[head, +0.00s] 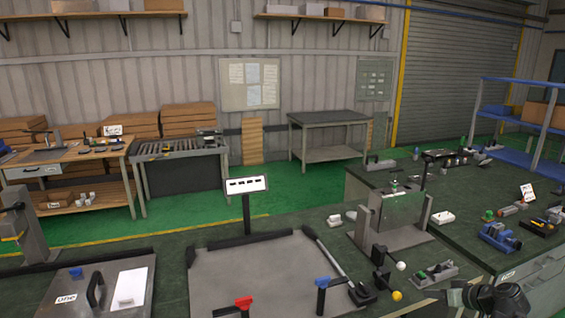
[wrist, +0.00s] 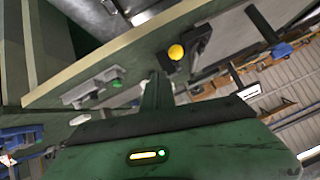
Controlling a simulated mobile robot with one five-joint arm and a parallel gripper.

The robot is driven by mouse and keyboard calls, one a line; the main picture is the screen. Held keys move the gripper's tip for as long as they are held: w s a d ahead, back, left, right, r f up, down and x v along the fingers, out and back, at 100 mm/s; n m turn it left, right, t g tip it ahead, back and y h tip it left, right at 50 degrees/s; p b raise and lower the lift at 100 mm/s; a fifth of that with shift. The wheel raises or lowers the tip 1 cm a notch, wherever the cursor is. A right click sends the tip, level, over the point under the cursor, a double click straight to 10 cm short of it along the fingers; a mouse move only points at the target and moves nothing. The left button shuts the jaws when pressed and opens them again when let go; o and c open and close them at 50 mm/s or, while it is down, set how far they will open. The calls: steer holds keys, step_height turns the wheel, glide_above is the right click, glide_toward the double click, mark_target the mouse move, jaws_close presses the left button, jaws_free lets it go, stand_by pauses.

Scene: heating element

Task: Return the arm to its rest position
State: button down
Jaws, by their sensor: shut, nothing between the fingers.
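My arm shows at the lower right of the head view as dark, rounded links, with my gripper (head: 456,297) at their left end, near the front edge of the dark green bench. The gripper is shut and empty. It is apart from the yellow knob (head: 397,296), which stands to its left. The knob also shows in the wrist view (wrist: 176,52). The fingertips are small and dark in the head view. The wrist view looks tilted across the bench edge, with a dark green body bearing a yellow light filling its lower part.
A grey plate (head: 255,270) with red and blue clamps lies left of the knob. A metal box fixture (head: 400,215) stands behind it. A small grey holder (head: 432,273) with a green part lies near my arm. Blue and green parts (head: 500,236) lie on the right bench.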

steer(key=s+a+f+g+h, duration=0.1)
steer(key=s+a+f+g, duration=0.2)
steer(key=a, duration=0.6)
steer(key=s+a+f+m+g+h, duration=0.1)
steer(key=s+a+f+g+h, duration=0.1)
steer(key=a, duration=0.8)
steer(key=s+a+f+g+h, duration=0.1)
steer(key=s+a+f+g, duration=0.2)
steer(key=a, duration=0.7)
steer(key=shift+s+f+m+g+h, duration=0.3)
steer(key=shift+s+f+m+g, duration=0.1)
steer(key=shift+f+g, duration=0.25)
steer(key=shift+a+r, duration=0.1)
steer(key=shift+a, duration=0.05)
